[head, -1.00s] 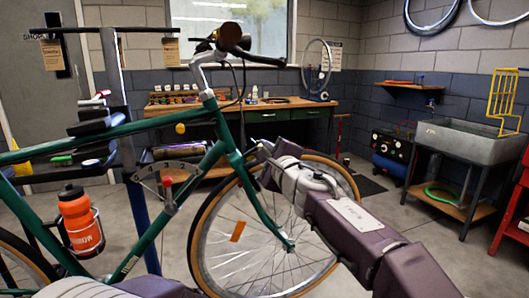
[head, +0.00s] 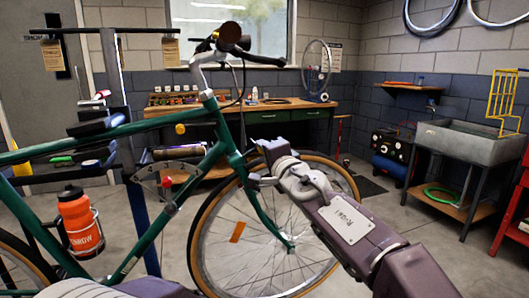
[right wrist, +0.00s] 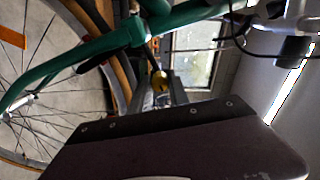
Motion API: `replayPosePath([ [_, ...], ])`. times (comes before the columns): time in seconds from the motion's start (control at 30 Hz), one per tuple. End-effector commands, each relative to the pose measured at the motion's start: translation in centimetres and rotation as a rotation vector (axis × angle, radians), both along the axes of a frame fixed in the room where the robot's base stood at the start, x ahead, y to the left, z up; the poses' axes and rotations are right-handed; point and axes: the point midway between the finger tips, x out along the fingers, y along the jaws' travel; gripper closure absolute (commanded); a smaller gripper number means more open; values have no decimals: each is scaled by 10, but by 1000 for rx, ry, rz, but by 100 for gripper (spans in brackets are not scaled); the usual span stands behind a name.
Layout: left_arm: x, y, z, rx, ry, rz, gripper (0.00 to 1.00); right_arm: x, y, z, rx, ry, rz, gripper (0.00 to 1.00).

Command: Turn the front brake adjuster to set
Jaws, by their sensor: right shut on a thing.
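The green bicycle (head: 148,128) stands across the left and middle of the head view. Its front wheel (head: 205,252) and fork (head: 262,208) are behind and beside my right gripper (head: 256,181). That gripper is shut at the front brake area by the fork crown. The front brake adjuster is covered by the fingers, so its setting cannot be read. In the right wrist view the fork (right wrist: 60,62) runs along the left, and the gripper's dark body fills the bottom; its fingertips are not clear there.
An arc-shaped scale with a red pointer (head: 166,182) is by the frame. An orange bottle (head: 78,221) sits low on the bicycle. A workbench (head: 262,116) stands behind, a sink (head: 452,140) at the right. Open floor lies between wheel and sink.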

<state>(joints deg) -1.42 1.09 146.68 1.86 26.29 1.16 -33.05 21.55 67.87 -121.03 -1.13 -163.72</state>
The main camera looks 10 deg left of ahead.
Motion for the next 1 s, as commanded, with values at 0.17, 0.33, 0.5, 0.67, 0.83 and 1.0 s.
replayPosePath([
  [0.17,0,0,0,0,0,0,64,0,0,-2,-28,-15,1,100],
  [0.33,0,0,0,0,0,0,64,0,0,-2,-34,-19,1,100],
  [0.5,0,0,0,0,0,0,64,0,0,-1,-34,-20,1,100],
  [0.67,0,0,0,0,0,0,64,0,0,-1,-33,-19,1,67],
  [0.83,0,0,0,0,0,0,64,0,0,-1,-32,-20,1,57],
  [1.0,0,0,-1,0,0,0,64,-1,0,0,-32,-21,1,57],
])
